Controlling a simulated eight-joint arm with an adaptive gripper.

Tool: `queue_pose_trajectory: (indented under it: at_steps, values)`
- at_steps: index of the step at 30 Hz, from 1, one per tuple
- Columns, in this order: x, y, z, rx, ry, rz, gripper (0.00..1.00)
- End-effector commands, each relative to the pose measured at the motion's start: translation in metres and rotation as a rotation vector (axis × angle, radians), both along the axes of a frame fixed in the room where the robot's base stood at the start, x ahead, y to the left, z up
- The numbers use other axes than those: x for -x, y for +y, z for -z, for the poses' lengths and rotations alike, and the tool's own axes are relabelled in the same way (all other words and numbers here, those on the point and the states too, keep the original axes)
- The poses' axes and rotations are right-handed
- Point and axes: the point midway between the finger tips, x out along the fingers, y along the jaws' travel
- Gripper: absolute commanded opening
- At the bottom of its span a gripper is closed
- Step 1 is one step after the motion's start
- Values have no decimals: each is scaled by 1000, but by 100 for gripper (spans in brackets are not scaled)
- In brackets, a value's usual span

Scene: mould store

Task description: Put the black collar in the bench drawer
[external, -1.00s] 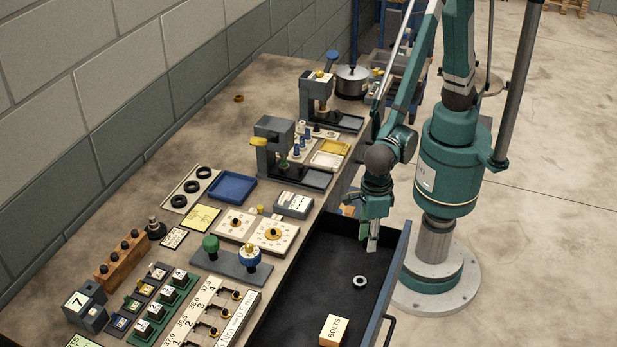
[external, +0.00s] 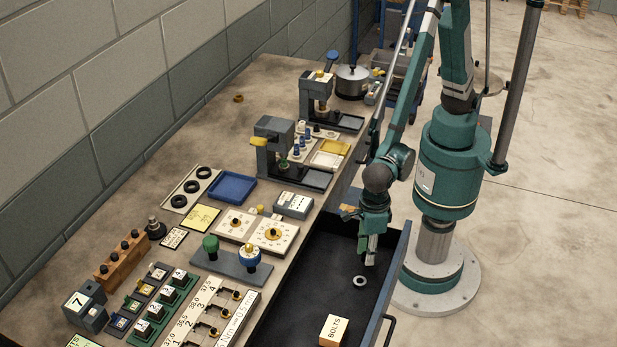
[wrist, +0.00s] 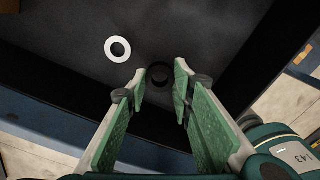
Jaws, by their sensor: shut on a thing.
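My gripper (external: 370,262) is inside the open bench drawer (external: 308,262), low over its dark floor. In the wrist view its green-padded fingers (wrist: 161,80) are shut on the black collar (wrist: 160,70), a dark ring between the fingertips. The collar is hard to make out against the dark drawer floor, and in the external view I cannot pick it out. Whether it touches the floor I cannot tell.
A pale ring (external: 359,281) lies on the drawer floor close to my gripper; it also shows in the wrist view (wrist: 118,49). A BOLTS box (external: 333,330) stands at the drawer's near end. Black rings lie on a pale plate (external: 207,181) on the crowded bench.

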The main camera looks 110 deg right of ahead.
Motion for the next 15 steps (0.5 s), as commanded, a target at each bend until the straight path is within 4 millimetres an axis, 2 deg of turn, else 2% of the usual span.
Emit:
queue_pose_trajectory:
  at_steps: [8,15]
  values:
    - [0,0,5,0,0,0,11]
    - [0,0,29,0,0,0,11]
